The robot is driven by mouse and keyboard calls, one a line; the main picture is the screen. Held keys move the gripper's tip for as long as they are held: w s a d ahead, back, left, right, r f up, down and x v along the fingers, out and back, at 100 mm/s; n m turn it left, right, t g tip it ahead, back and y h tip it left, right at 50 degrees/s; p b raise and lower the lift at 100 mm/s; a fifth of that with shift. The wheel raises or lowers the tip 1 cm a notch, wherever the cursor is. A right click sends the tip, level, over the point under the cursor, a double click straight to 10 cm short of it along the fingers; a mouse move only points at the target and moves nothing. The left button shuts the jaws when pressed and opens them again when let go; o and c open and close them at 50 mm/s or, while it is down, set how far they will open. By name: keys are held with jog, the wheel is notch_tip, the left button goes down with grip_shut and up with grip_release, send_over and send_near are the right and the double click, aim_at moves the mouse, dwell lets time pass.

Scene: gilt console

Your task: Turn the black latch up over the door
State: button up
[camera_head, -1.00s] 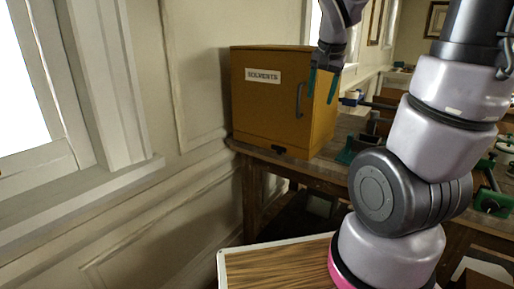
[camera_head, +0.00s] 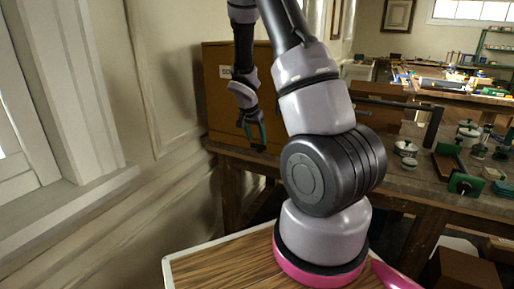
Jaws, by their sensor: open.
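The ochre cabinet (camera_head: 216,105) stands on the wooden bench against the wall, its door partly hidden behind my arm. A white label (camera_head: 225,72) shows at its upper left, cut off by the arm. A small dark piece at the door's lower edge, apparently the black latch (camera_head: 258,148), shows just below my fingertips. My gripper (camera_head: 252,135) points down in front of the lower door with its teal fingers apart and nothing seen between them. I cannot tell whether a finger touches the latch. The door handle is hidden behind my arm.
The bench (camera_head: 400,185) runs right, with lidded pots (camera_head: 405,148), a clamp-like green and black tool (camera_head: 462,184) and other items on it. The panelled wall and window sill (camera_head: 75,205) bound the left. A box (camera_head: 465,270) sits low at the right.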

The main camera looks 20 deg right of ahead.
aim_at(259, 148)
jog(key=x, duration=0.5)
jog(key=shift+d+f, duration=0.15)
jog(key=shift+f, duration=0.2)
grip_shut()
